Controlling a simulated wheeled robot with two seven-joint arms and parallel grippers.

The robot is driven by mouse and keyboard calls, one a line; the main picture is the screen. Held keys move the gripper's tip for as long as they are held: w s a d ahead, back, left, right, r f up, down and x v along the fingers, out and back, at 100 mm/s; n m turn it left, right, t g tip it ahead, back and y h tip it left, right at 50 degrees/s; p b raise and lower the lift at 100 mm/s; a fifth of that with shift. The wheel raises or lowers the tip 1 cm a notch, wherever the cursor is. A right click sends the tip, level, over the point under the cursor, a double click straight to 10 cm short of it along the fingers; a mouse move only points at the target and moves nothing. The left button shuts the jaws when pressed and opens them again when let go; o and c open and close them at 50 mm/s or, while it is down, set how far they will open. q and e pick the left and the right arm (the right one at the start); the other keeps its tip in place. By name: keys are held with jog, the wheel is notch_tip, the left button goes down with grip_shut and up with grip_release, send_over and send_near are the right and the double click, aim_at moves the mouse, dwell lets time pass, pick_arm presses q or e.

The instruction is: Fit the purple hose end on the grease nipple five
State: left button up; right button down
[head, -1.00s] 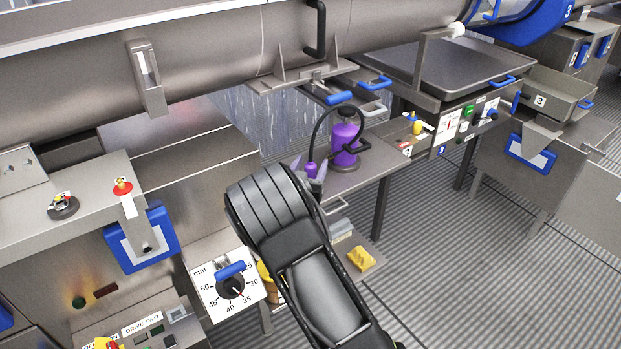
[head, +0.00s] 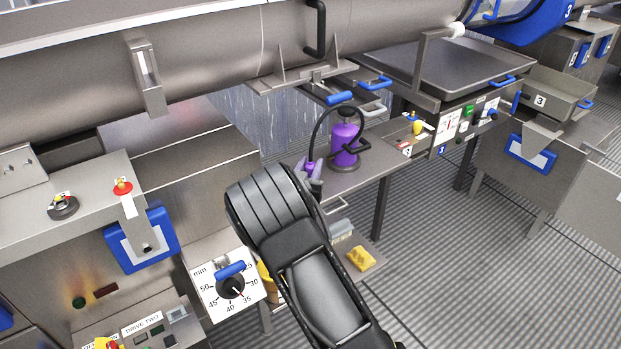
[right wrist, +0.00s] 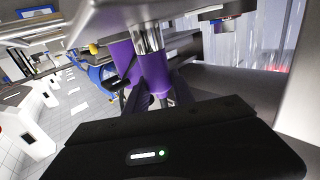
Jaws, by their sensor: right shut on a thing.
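My right gripper (head: 312,177) is shut on the hose end. In the right wrist view the purple hose end (right wrist: 153,72) with a shiny metal top is between the fingers of my right gripper (right wrist: 155,95), close below a grey metal part. I cannot make out grease nipple five in either view. My left gripper is not in view.
The grey shelf (head: 370,172) carries the pump, with blue-handled levers (head: 340,98) above it. The large steel drum (head: 210,55) runs across the top. A dial plate (head: 229,289) is left of my right arm. A yellow sponge (head: 361,258) lies lower down.

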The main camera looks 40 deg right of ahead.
jog(key=shift+r, duration=0.15)
notch_tip(320, 180, up, 10)
jog(key=shift+f, duration=0.1)
dwell(0.4)
dwell(0.5)
